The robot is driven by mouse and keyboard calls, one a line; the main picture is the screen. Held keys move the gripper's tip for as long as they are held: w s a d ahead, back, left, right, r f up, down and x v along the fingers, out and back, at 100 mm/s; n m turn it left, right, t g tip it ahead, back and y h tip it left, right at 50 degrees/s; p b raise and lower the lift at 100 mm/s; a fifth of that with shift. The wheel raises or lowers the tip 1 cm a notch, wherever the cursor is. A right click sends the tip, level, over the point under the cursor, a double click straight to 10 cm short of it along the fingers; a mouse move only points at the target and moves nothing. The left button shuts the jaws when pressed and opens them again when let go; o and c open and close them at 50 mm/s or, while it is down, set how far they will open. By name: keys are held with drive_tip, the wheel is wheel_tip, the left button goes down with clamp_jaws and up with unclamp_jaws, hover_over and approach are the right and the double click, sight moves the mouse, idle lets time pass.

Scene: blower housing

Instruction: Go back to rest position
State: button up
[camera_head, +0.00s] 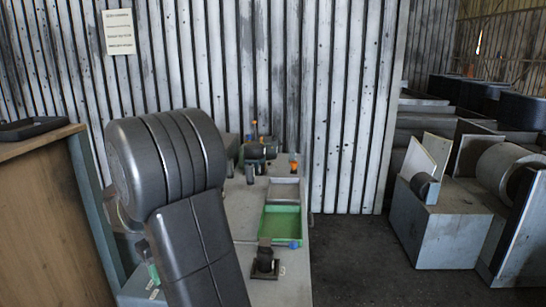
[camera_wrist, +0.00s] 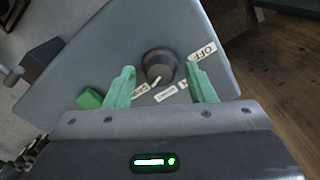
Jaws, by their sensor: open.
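My gripper (camera_wrist: 160,67) shows in the wrist view with its two green fingers apart and nothing held between them. A dark round knob (camera_wrist: 158,62) with a pale pointer mark sits on a grey panel (camera_wrist: 100,45), between and beyond the fingertips. I cannot tell from this view whether the fingers touch it. A white OFF label (camera_wrist: 203,51) lies by the right fingertip, and smaller labels (camera_wrist: 166,96) lie below the knob. In the head view my arm covers most of this area, and the knob is hidden.
A green tray (camera_head: 282,224) and a small dark fixture (camera_head: 264,262) are on the grey bench right of my arm. A wooden cabinet (camera_head: 50,220) stands at left. Grey machinery (camera_head: 440,225) stands at right. The floor between (camera_head: 350,260) is clear.

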drive_tip(key=n, duration=0.5)
drive_tip(key=shift+b, duration=0.3)
idle(0.4)
